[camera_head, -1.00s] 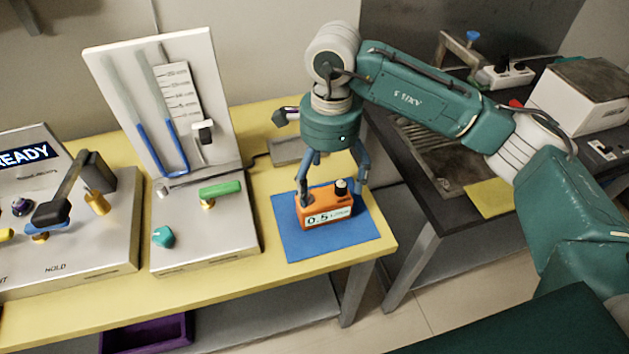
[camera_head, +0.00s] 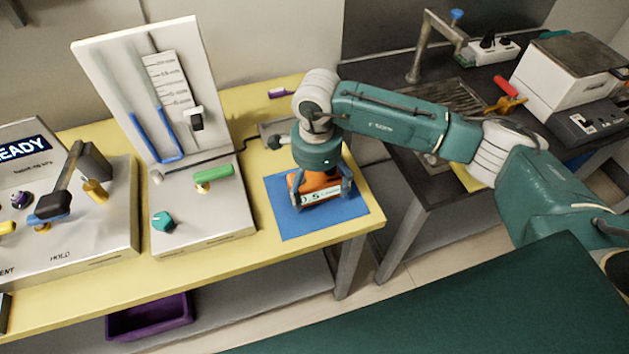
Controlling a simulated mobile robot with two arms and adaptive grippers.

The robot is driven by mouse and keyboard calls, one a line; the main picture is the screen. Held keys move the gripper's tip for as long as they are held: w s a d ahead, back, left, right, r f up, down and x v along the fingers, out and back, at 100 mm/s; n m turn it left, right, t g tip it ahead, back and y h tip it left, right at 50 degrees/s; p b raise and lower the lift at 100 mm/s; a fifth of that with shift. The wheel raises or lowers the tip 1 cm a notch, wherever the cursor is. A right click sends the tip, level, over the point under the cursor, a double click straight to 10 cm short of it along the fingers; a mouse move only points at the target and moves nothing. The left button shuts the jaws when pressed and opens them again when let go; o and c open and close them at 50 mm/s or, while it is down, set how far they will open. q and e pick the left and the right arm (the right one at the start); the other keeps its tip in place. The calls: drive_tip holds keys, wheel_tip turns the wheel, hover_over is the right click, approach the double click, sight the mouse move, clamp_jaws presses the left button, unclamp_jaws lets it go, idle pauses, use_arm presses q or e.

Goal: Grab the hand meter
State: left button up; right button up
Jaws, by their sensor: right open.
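The hand meter (camera_head: 320,195) is a small orange box with a white display band on its front. It rests on a blue mat (camera_head: 292,224) near the right end of the yellow table. My right gripper (camera_head: 322,202) points down over the meter, with one finger at its left side and one at its right. The gripper is open; I cannot tell whether the fingers touch the meter. The gripper body hides the meter's top and its black knob. My left gripper is not in view.
A white manometer panel (camera_head: 203,60) with blue tubing stands left of the mat on the yellow table (camera_head: 215,265). A grey READY machine (camera_head: 100,240) is farther left. A dark bench (camera_head: 440,185) with a sink and a white device (camera_head: 560,85) stands at the right.

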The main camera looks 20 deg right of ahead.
drive_tip(key=shift+f, duration=0.1)
drive_tip(key=c, duration=1.5)
drive_tip(key=shift+c, duration=0.6)
drive_tip(key=shift+w+r, duration=0.1)
drive_tip(key=shift+r, duration=0.1)
